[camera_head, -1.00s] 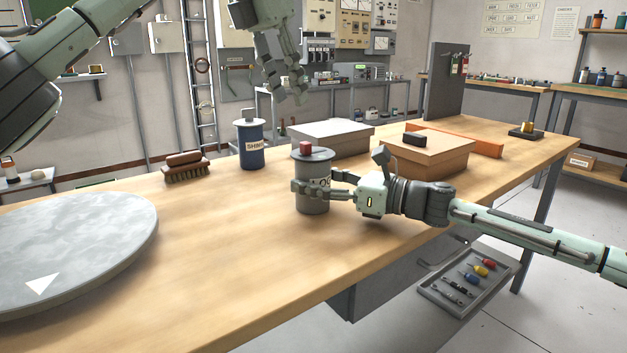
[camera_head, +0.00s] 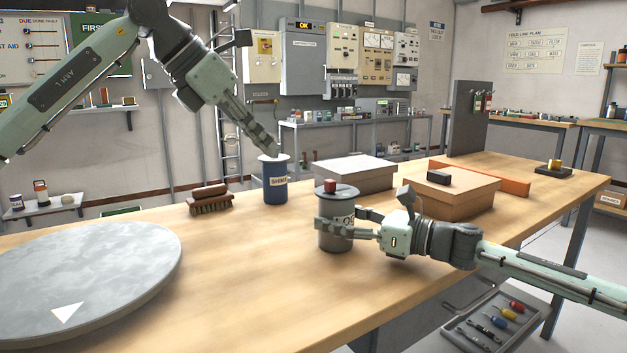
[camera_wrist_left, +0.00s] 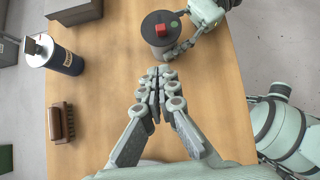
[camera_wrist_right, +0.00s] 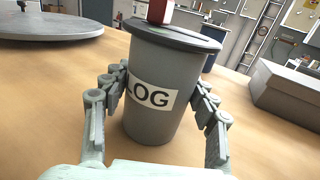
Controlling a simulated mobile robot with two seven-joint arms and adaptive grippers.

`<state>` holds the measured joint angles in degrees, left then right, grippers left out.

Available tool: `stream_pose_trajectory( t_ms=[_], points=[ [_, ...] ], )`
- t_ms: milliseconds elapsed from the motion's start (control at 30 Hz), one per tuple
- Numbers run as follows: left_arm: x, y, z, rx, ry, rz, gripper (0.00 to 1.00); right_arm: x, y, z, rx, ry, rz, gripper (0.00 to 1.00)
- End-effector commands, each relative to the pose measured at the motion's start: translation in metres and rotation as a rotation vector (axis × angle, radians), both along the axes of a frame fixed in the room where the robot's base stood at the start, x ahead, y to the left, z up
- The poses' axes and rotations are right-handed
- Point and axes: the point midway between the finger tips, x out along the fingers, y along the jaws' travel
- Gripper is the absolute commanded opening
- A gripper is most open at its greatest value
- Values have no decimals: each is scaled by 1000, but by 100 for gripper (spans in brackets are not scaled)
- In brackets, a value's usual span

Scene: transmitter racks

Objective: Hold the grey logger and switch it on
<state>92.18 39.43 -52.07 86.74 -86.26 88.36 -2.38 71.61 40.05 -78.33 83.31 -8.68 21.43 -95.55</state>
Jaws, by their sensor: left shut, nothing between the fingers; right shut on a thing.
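The grey logger (camera_head: 334,232) is a canister with a dark lid, a red block (camera_head: 330,184) on top and a "LOG" label in the right wrist view (camera_wrist_right: 152,95). It appears upright on the table. My right gripper (camera_head: 348,224) is shut on its body, with fingers on both sides. My left gripper (camera_head: 272,150) is shut and empty, pointing down above the table, apart from the logger. In the left wrist view its closed fingertips (camera_wrist_left: 161,74) are just below the logger (camera_wrist_left: 159,50) in the picture. The lid there also shows a small green spot beside the red block (camera_wrist_left: 164,31).
A blue canister (camera_head: 275,185) and a brown brush (camera_head: 210,199) stand left of the logger. A grey box (camera_head: 357,176) and a cardboard box (camera_head: 455,195) lie behind and right. A round grey plate (camera_head: 90,260) fills the left. The table front between is clear.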

Motion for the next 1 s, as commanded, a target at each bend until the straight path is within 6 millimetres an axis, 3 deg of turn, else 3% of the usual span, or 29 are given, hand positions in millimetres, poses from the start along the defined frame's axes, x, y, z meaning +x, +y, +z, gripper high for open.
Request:
stream_pose_trajectory(
  t_ms=[200, 567, 767, 1000],
  points=[
    [-20, 15, -3, -34, -61, -22, 0, -1, 0, 0, 0, 1, 2, 18],
    [-21, 14, -4, -35, -65, -24, 0, -1, 1, 0, 0, 1, 2, 18],
    [-13, 3, -17, -35, -62, -26, 0, -1, 1, 0, 0, 1, 2, 18],
    [7, -26, -53, -35, -60, -26, 0, -1, 1, 0, 0, 1, 2, 18]
  ],
)
